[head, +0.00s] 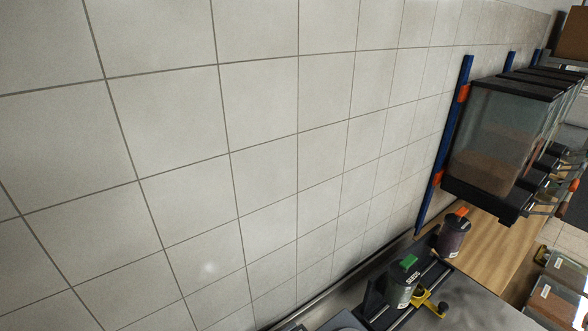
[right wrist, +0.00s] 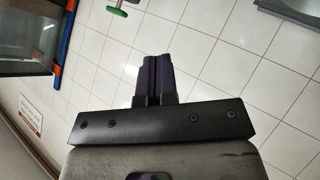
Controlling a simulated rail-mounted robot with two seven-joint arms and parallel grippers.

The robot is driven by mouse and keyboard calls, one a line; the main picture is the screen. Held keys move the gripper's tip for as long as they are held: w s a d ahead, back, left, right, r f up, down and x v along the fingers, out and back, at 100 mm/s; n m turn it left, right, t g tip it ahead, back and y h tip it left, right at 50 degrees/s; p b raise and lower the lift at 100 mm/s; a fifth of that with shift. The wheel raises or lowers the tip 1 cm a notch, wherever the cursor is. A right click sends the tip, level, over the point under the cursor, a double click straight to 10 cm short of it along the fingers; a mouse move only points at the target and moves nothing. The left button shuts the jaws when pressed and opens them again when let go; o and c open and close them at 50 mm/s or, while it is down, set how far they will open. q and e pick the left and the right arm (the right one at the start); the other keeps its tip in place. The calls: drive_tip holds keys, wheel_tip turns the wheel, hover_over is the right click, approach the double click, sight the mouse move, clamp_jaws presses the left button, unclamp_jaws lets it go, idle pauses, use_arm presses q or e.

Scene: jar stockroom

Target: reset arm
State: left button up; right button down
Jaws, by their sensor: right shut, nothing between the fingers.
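My right gripper (right wrist: 152,80) shows in the right wrist view, with its two dark fingers pressed together and nothing between them. Tiled surface lies behind the fingers, and they touch no object there. Neither gripper shows in the head view, and my left gripper is in neither view.
In the head view a jar with a green lid (head: 404,282) stands by a yellow clamp (head: 430,302). A jar with an orange top (head: 453,235) is next to a wooden board (head: 490,245). Clear dispensers (head: 490,140) hang at the right. Pale tiles (head: 180,120) fill the left.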

drive_tip(key=s+a+f+m+g+p, duration=0.1)
drive_tip(key=s+f+g, duration=0.3)
drive_tip(key=s+f, duration=0.4)
drive_tip(key=s+f+m+g+y+p, duration=0.1)
drive_tip(key=s+f+m+g+p, duration=0.2)
drive_tip(key=s+f, duration=0.4)
drive_tip(key=s+m, duration=0.1)
drive_tip(key=s, duration=0.5)
drive_tip(key=shift+s+a+f+g, duration=0.2)
drive_tip(key=shift+a+f+g, duration=0.2)
